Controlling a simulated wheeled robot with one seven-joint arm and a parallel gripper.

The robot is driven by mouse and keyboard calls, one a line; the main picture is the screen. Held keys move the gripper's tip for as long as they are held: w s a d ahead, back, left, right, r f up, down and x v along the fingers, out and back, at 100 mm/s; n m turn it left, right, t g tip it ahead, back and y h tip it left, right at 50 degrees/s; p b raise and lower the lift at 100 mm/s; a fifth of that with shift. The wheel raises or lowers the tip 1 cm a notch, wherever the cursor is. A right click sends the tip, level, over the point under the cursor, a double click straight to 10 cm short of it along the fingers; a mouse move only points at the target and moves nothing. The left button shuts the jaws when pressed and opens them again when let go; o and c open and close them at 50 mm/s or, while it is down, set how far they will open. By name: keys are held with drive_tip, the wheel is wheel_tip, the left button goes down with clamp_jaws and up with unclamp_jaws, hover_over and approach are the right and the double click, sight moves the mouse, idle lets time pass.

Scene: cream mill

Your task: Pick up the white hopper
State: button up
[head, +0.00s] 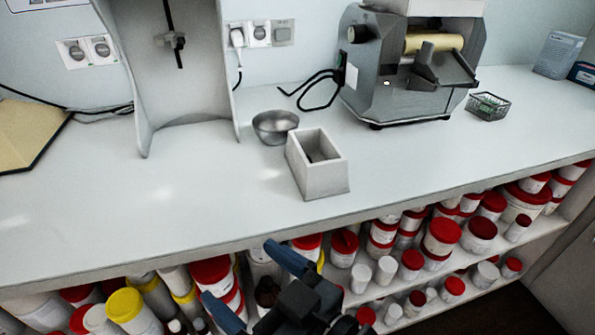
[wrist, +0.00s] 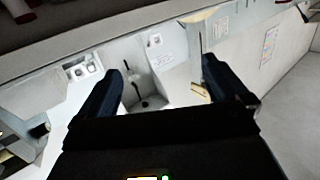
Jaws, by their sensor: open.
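The white hopper (head: 320,178), a tapered open-topped box with a dark inside, stands upright on the white counter near its front edge, right of centre in the head view. My gripper (head: 238,271) has two blue fingers spread apart with nothing between them. In the head view it is in front of the counter edge, lower in the picture and left of the hopper, well apart from it. The wrist view shows the open fingers (wrist: 160,68) with the wall and a white stand beyond. I cannot make out the hopper there.
A metal bowl (head: 274,127) sits close behind the hopper's left side. A grey mill (head: 400,75) stands behind right, with a wire basket (head: 488,106) beside it. A tall white stand (head: 185,75) is at back left. The counter's left front is clear. Jars crowd the shelves below.

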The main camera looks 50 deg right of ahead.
drive_tip(key=w+a+r+n+g+y+b, duration=0.15)
drive_tip(key=w+r+n+y, duration=0.65)
drive_tip(key=w+r+n, duration=0.9)
drive_tip(key=n+g+h+b, duration=0.3)
drive_tip(key=n+g+h, duration=0.7)
drive_tip(key=n+g, duration=0.25)
approach(314, 155)
drive_tip(key=shift+t, duration=0.3)
drive_tip(key=shift+w+a+f+b, duration=0.15)
drive_tip(key=shift+a+f, duration=0.1)
drive_tip(key=shift+f, duration=0.8)
drive_tip(key=shift+a+f+b, duration=0.1)
drive_tip(key=shift+a+f, duration=0.1)
drive_tip(key=shift+f, duration=0.85)
drive_tip(key=shift+w+a+f+b, duration=0.15)
drive_tip(key=shift+a+f, duration=0.1)
drive_tip(key=shift+f, duration=0.8)
drive_tip(key=shift+s+f, duration=0.1)
drive_tip(key=shift+f, duration=0.15)
